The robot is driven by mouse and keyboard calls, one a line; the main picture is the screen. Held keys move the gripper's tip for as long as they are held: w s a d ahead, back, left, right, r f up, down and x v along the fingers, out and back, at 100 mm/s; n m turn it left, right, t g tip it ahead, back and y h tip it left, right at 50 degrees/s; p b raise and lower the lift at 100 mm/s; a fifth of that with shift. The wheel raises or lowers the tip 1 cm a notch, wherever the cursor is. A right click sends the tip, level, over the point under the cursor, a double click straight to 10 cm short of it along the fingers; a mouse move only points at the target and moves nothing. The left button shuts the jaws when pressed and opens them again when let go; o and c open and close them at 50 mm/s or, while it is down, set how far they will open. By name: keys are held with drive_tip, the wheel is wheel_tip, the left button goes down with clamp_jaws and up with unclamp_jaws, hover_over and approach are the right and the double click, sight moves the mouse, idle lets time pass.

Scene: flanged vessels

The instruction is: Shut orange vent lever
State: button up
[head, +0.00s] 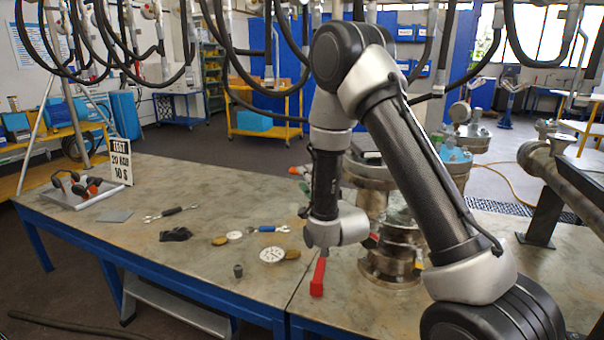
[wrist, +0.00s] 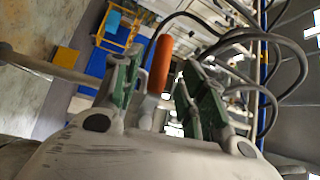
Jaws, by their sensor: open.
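The orange vent lever (wrist: 160,65) shows in the wrist view as an upright orange grip on a pale metal stem. It stands between the two green-padded fingers of my gripper (wrist: 163,72). The fingers are spread, and I see a gap between the lever and the right finger; contact with the left finger cannot be told. In the head view my arm hides most of the gripper, and I cannot make out the orange lever. The flanged metal vessel (head: 393,262) stands on the bench behind and right of my wrist.
A round dial (head: 272,255), wrenches and a black glove (head: 175,234) lie on the bench (head: 120,222). A large flanged pipe (head: 570,165) stands at right. Black hoses hang overhead.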

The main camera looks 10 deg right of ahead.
drive_tip(key=shift+w+a+r, duration=0.15)
drive_tip(key=shift+w+a, duration=0.05)
drive_tip(key=shift+w, duration=0.95)
drive_tip(key=shift+w+a+r, duration=0.1)
drive_tip(key=shift+w+a, duration=0.1)
drive_tip(key=shift+w, duration=0.9)
clamp_jaws()
